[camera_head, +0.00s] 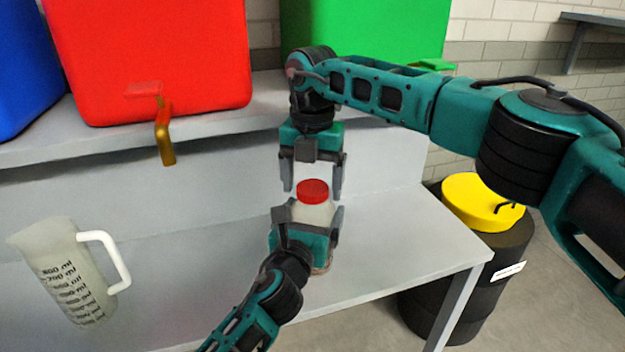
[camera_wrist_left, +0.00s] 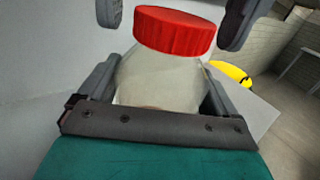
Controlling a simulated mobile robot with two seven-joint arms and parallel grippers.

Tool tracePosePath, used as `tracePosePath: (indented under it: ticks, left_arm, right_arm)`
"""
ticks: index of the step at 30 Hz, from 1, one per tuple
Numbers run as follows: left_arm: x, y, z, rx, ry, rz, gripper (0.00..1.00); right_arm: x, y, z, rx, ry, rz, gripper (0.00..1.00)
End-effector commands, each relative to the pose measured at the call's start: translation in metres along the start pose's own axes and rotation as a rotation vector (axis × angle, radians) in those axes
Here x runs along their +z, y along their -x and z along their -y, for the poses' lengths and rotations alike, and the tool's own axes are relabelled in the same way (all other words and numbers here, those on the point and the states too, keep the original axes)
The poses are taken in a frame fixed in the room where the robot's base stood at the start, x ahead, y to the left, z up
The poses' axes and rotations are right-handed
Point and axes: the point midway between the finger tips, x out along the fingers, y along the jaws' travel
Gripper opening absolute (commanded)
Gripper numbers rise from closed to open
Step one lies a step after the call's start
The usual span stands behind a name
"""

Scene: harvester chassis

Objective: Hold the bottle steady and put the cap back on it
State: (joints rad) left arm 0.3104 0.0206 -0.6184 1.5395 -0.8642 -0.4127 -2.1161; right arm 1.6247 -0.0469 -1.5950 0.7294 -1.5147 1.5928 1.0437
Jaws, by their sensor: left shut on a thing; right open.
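A clear bottle (camera_head: 314,214) stands upright near the right end of the table, and the bottle also shows in the left wrist view (camera_wrist_left: 160,78). A red cap (camera_head: 312,191) sits at the top of the bottle, and the cap fills the top of the left wrist view (camera_wrist_left: 175,31). I cannot tell whether it is screwed down. My left gripper (camera_head: 306,222) is shut around the bottle's body from the near side. My right gripper (camera_head: 312,185) points down from above, open, with one finger on each side of the cap and a gap to it.
A translucent measuring jug (camera_head: 66,275) with a white handle stands at the left. Red (camera_head: 150,50), blue (camera_head: 25,70) and green (camera_head: 370,30) containers stand on the shelf behind, the red one with a brass tap (camera_head: 164,140). A black barrel with a yellow lid (camera_head: 480,200) stands beyond the table's right edge.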

Motion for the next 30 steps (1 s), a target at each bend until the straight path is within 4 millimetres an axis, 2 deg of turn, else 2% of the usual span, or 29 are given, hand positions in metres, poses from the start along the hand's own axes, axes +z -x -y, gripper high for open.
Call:
tracePosePath:
  ticks: [5,16,26,30]
  left_arm:
    - [-0.001,0.000,-0.001,0.001,-0.001,-0.002,0.07]
    - [-0.001,0.000,0.000,0.001,-0.002,-0.002,0.07]
    - [-0.001,0.000,0.000,0.001,-0.002,-0.002,0.07]
    - [-0.001,0.000,0.000,0.001,-0.002,-0.002,0.07]
  right_arm:
    - [0.001,0.003,0.000,0.001,0.000,0.001,0.83]
    - [0.001,0.044,0.000,0.001,0.000,0.002,0.83]
    - [0.000,0.045,0.000,0.000,0.008,0.001,0.80]
    - [0.000,0.048,0.000,0.001,0.094,0.001,0.80]
